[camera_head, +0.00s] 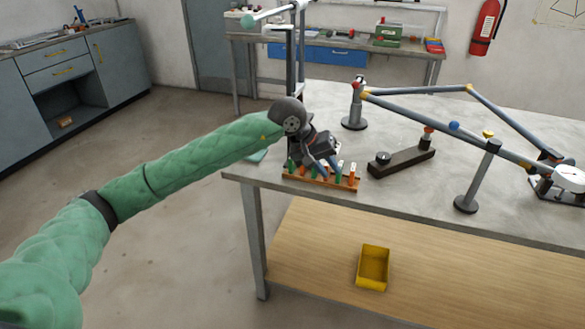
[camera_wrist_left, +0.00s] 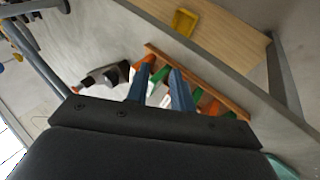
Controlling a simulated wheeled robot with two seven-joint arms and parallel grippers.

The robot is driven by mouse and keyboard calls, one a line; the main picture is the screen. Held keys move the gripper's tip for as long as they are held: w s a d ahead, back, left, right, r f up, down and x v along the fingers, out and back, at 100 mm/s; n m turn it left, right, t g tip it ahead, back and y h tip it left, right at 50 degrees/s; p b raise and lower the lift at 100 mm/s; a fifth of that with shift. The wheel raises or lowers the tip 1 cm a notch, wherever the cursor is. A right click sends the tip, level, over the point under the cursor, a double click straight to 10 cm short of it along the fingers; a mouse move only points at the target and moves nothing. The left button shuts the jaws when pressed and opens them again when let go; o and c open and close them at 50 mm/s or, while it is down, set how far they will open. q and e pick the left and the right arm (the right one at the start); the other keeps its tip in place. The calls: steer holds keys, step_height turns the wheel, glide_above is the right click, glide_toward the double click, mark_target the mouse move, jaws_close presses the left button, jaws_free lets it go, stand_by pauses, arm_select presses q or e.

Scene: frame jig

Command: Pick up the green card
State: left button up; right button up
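An orange-brown rack (camera_head: 322,181) stands near the front left edge of the grey table. It holds several upright pieces coloured green, orange and white. A green piece (camera_head: 314,171) shows in it, and green also shows beside the fingers in the left wrist view (camera_wrist_left: 196,95). I cannot tell which one is the green card. My left gripper (camera_head: 329,168) reaches down over the rack. In the left wrist view its two blue fingers (camera_wrist_left: 160,90) are apart, with rack pieces between and beyond them. No grip on a piece is visible. My right gripper is not in view.
A flat pale teal thing (camera_head: 257,156) lies at the table's left corner. A dark block with knobs (camera_head: 402,162) lies right of the rack, near a grey post (camera_head: 478,178) and a jointed blue-grey linkage (camera_head: 445,117). A yellow bin (camera_head: 373,268) sits on the lower shelf.

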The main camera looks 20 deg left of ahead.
mark_target(292, 164)
arm_select(q)
steer(key=w+a+y, duration=0.1)
steer(key=a+y, duration=0.1)
steer(key=a, duration=0.2)
steer(key=w+a+m+y, duration=0.1)
steer(key=w+a+y, duration=0.1)
steer(key=a, duration=0.2)
steer(key=w+a+r+t+y, duration=0.1)
steer(key=w+a, duration=0.1)
steer(key=a, duration=0.2)
steer(key=shift+w+a+m+y, duration=0.1)
steer(key=shift+a+m+y, duration=0.05)
steer(key=shift+m+y, duration=0.2)
steer(key=p+x, duration=0.1)
steer(key=x, duration=0.3)
steer(key=shift+w, duration=0.25)
steer(key=shift+w+f, duration=0.15)
steer(key=shift+f, duration=0.2)
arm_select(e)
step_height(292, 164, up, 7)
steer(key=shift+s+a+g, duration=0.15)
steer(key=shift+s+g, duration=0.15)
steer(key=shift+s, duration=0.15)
arm_select(q)
jaws_close()
